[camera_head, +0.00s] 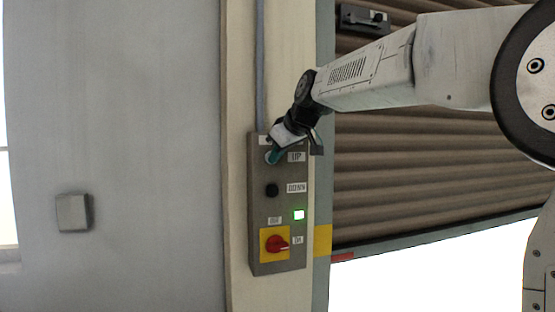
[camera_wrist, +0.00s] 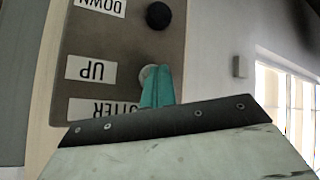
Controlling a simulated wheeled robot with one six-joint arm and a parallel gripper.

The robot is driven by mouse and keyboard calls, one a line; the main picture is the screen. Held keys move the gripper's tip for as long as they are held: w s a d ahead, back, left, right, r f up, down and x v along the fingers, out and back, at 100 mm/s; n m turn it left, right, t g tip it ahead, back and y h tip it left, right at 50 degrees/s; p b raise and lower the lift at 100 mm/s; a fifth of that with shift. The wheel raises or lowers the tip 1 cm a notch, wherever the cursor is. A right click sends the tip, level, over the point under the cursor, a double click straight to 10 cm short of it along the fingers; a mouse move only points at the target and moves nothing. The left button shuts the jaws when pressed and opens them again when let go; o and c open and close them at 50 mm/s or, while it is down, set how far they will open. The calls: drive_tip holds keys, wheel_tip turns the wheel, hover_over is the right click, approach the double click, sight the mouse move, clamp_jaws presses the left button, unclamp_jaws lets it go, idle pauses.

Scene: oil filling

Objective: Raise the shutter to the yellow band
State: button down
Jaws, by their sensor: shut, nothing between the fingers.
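The control panel (camera_head: 285,215) is a grey box on the cream door post, with UP, DOWN and a red rotary switch (camera_head: 276,243) on a yellow plate. A green lamp (camera_head: 299,215) is lit. My gripper (camera_head: 272,158) is shut and empty, its teal fingertips at the UP button, mostly covering it; the button's pale edge (camera_wrist: 149,72) shows in the wrist view. I cannot tell how far it is pressed. The brown slatted shutter (camera_head: 430,165) is partly raised, with a bright opening below. Its bottom edge is near the yellow band (camera_head: 322,240) on the door frame.
The black DOWN button (camera_head: 272,190) is just below the UP button. A small grey wall box (camera_head: 74,212) is on the plain wall at left. A dark latch (camera_head: 362,19) is on the shutter's upper part. My arm crosses in front of the shutter.

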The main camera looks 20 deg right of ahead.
drive_tip(key=shift+s, duration=0.15)
idle(0.3)
drive_tip(key=shift+s, duration=0.8)
drive_tip(key=s, duration=0.5)
idle(0.4)
drive_tip(key=s+d+f+m+g+h, duration=0.1)
drive_tip(key=s+f+m+g, duration=0.1)
drive_tip(key=s+f, duration=0.6)
drive_tip(key=s+d+f+m+g+h, duration=0.1)
drive_tip(key=s+f+m+g, duration=0.2)
drive_tip(key=s+f, duration=0.6)
drive_tip(key=s+d+f+m+g+h, duration=0.1)
drive_tip(key=s+f, duration=0.8)
drive_tip(key=s, duration=1)
drive_tip(key=shift+d+f+m+g, duration=0.15)
drive_tip(key=shift+d+m+g, duration=0.4)
drive_tip(key=shift+m+g, duration=0.25)
